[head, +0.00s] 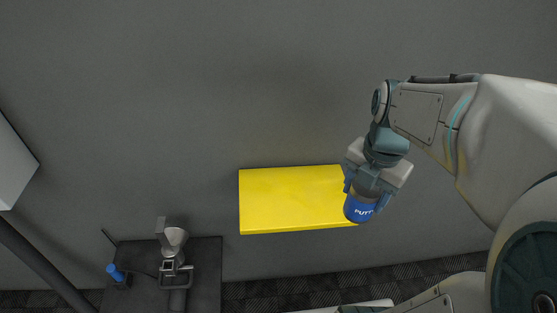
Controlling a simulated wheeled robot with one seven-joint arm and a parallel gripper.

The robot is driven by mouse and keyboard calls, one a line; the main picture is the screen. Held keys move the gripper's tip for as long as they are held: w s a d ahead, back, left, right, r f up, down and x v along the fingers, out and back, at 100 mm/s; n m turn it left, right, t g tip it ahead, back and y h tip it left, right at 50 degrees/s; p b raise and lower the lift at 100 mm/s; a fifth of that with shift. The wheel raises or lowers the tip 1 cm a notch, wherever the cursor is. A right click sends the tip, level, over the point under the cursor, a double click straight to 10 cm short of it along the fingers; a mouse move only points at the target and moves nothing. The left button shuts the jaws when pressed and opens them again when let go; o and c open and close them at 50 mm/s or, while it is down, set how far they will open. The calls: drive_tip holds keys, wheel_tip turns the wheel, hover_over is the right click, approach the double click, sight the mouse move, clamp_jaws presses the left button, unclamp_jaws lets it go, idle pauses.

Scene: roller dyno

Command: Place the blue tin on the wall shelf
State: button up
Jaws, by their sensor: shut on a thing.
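The blue tin (358,209) with white lettering is held upright or slightly tilted between the fingers of my gripper (367,196), which is shut on it. The wall shelf (285,203) is a bright yellow flat board against the grey wall in the middle of the head view. The tin and gripper overlap the shelf's right end in the picture. I cannot tell whether the tin is above the board, in front of it or touching it. The visible top of the shelf is bare.
A dark table (207,260) stands at the lower left, with a grey machine (174,248) and a blue-topped item (116,271) on it. A pale box-like thing (12,165) and a dark post (35,262) are at the far left. The wall above the shelf is clear.

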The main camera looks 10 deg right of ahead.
drive_tip(key=shift+w+n, duration=0.15)
drive_tip(key=shift+n, duration=0.15)
drive_tip(key=w+f, duration=0.3)
drive_tip(key=w+a+f+p, duration=0.1)
drive_tip(key=w+f, duration=0.2)
drive_tip(key=w, duration=0.1)
drive_tip(key=w+a+f, duration=0.1)
drive_tip(key=w+f, duration=0.3)
drive_tip(key=shift+a, duration=0.25)
drive_tip(key=shift+w+f, duration=0.1)
drive_tip(key=shift+f, duration=0.2)
drive_tip(key=shift+w+d+f, duration=0.1)
drive_tip(key=shift+d+f, duration=0.05)
drive_tip(key=o, duration=1.3)
drive_tip(key=shift+f, duration=0.15)
drive_tip(key=shift+c, duration=0.2)
